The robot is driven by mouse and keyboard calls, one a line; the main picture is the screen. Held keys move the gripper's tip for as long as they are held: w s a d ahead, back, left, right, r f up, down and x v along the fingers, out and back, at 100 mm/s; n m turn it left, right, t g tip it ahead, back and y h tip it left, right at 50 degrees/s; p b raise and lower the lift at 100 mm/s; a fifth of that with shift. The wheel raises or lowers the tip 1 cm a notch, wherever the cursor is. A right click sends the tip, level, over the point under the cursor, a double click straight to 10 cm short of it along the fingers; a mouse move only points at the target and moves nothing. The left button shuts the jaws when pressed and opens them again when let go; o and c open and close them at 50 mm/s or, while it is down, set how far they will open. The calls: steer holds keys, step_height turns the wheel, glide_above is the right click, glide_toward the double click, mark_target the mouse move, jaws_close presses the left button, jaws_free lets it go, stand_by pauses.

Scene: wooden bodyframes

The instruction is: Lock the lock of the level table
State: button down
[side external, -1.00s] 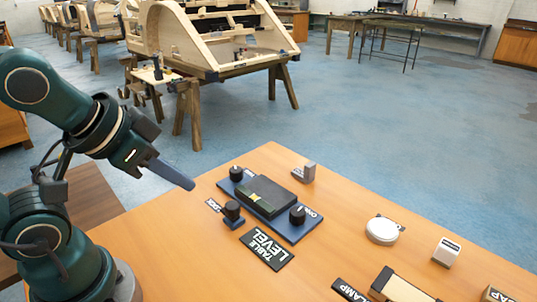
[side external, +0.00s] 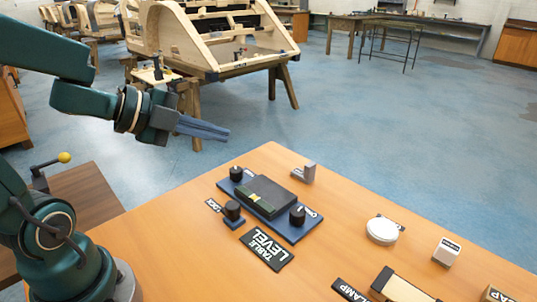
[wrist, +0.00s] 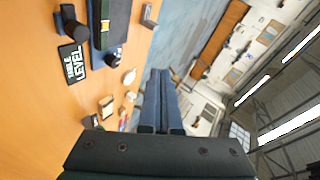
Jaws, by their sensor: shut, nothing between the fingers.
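The level table (side external: 270,197) is a dark blue base with a black block on top, near the far corner of the orange table. A black knob (side external: 232,211) stands on a small blue tab beside a label that seems to read "LOCK" (side external: 213,205). Two other black knobs (side external: 236,173) (side external: 297,214) stand at the base's ends. A "LEVEL TABLE" sign (side external: 266,249) lies in front. My gripper (side external: 226,134) is shut and empty, above and left of the level table, pointing right. In the wrist view its fingers (wrist: 161,90) lie together, and the level table (wrist: 117,25) shows at upper left.
A grey bracket (side external: 303,173) stands behind the level table. A round white disc (side external: 382,231), a white block (side external: 446,251) and a clamp piece (side external: 403,288) lie to the right. A yellow-knobbed lever (side external: 64,158) is at left. The tabletop left of the sign is clear.

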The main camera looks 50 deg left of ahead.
mark_target(230, 209)
steer(key=s+a+f+g+h, duration=0.1)
steer(key=s+a+f+g, duration=0.4)
steer(key=s+f, duration=0.4)
steer(key=shift+s+g+h, duration=0.3)
steer(key=shift+s+g, duration=0.1)
steer(key=shift+s, duration=0.75)
steer(key=shift+f, duration=0.15)
steer(key=x, duration=0.9)
steer(key=shift+w+d+f, duration=0.1)
steer(key=shift+f, duration=0.1)
steer(key=w, duration=0.3)
steer(key=shift+f, duration=0.2)
steer(key=shift+w, duration=0.65)
